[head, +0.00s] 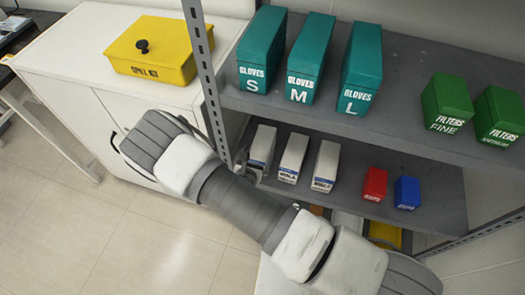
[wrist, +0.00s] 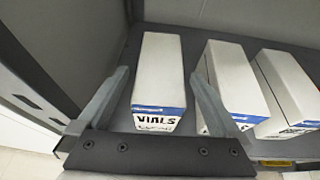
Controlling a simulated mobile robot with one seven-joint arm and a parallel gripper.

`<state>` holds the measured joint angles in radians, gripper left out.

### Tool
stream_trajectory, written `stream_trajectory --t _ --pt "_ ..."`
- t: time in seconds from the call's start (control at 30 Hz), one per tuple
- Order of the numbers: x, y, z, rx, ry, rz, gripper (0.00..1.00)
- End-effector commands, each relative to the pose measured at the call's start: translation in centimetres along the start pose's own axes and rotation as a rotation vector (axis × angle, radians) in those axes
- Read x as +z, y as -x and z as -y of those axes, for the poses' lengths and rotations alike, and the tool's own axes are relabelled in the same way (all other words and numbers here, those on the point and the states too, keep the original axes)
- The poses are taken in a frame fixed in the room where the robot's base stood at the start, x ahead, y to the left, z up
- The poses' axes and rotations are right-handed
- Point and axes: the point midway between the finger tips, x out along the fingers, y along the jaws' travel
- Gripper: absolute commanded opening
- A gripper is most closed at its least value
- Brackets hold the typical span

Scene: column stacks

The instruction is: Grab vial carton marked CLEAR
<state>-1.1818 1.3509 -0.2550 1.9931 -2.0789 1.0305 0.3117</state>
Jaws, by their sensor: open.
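Three white vial cartons with blue bands stand in a row on the lower shelf. The leftmost carton (head: 263,143) fills the middle of the wrist view (wrist: 157,70); its label reads VIALS, with a second line that looks like CLEAR but is partly hidden. My gripper (wrist: 160,74) is open, with one finger on each side of this carton and a visible gap at the left. In the head view my gripper (head: 243,167) is partly hidden by my arm, at the front of that carton. The middle carton (head: 294,155) and right carton (head: 326,163) have labels too small to read.
The middle carton (wrist: 232,80) stands close beside my right finger. A grey upright post (head: 207,75) is left of the cartons. The upper shelf (head: 400,115) holds teal glove boxes and green filter boxes. Red (head: 374,184) and blue (head: 407,192) boxes stand farther right.

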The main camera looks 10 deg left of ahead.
Motion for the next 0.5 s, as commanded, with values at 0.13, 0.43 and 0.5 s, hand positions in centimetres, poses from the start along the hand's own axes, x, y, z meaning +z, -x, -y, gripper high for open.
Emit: stream_trajectory --t 0.13,0.43,0.5 --pt "0.0 -1.1 0.0 0.000 0.000 0.001 1.00" --pt "-0.5 -4.9 0.1 0.000 -0.001 0.002 1.00" --pt "-0.4 -5.7 0.1 0.000 -0.002 0.002 1.00"
